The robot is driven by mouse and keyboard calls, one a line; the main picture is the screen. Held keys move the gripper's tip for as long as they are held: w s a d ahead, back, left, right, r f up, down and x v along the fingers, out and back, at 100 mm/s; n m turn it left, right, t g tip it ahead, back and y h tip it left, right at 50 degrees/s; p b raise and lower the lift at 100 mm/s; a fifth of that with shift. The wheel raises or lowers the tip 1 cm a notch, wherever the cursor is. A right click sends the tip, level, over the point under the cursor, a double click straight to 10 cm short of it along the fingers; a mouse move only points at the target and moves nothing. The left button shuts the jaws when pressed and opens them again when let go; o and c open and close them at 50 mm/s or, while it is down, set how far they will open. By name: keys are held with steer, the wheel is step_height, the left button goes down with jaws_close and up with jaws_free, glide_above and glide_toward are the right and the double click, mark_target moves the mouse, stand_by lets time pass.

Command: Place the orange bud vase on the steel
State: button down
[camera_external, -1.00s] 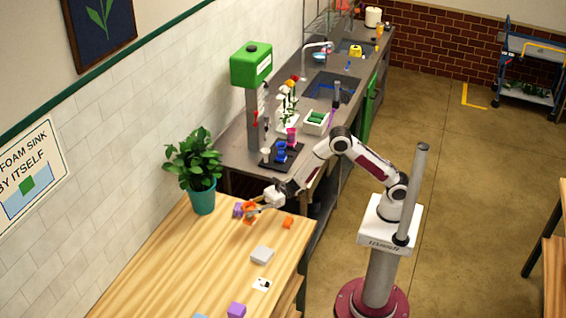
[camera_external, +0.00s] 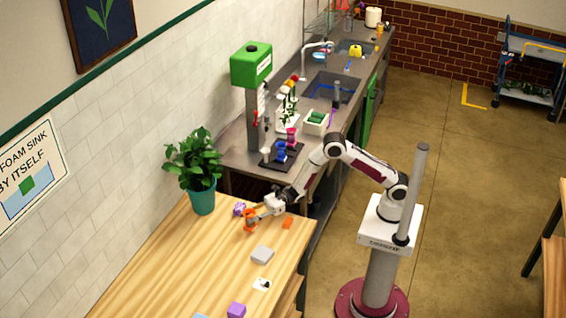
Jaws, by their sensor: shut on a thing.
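The orange bud vase (camera_external: 249,222) is in my gripper (camera_external: 255,215) over the far end of the wooden table. My gripper is shut on it, and its fingers hide part of the vase. I cannot tell whether the vase touches the wood. The steel counter (camera_external: 236,157) lies beyond the table, past a gap, and runs away toward the back wall.
A purple item (camera_external: 239,209) is just left of the vase and an orange block (camera_external: 288,223) to the right. A potted plant (camera_external: 202,195) stands at the table's far left. A dark tray (camera_external: 268,162) with blue items and a green-headed machine (camera_external: 251,65) occupy the counter's near end.

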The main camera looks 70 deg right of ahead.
steer(key=shift+f, duration=0.1)
steer(key=c, duration=1.6)
jaws_free()
steer(key=shift+f, duration=0.1)
steer(key=shift+o, duration=0.2)
steer(key=shift+d, duration=0.1)
steer(key=shift+v, duration=3.85)
steer(key=shift+w+d, duration=0.1)
steer(key=shift+w, duration=0.05)
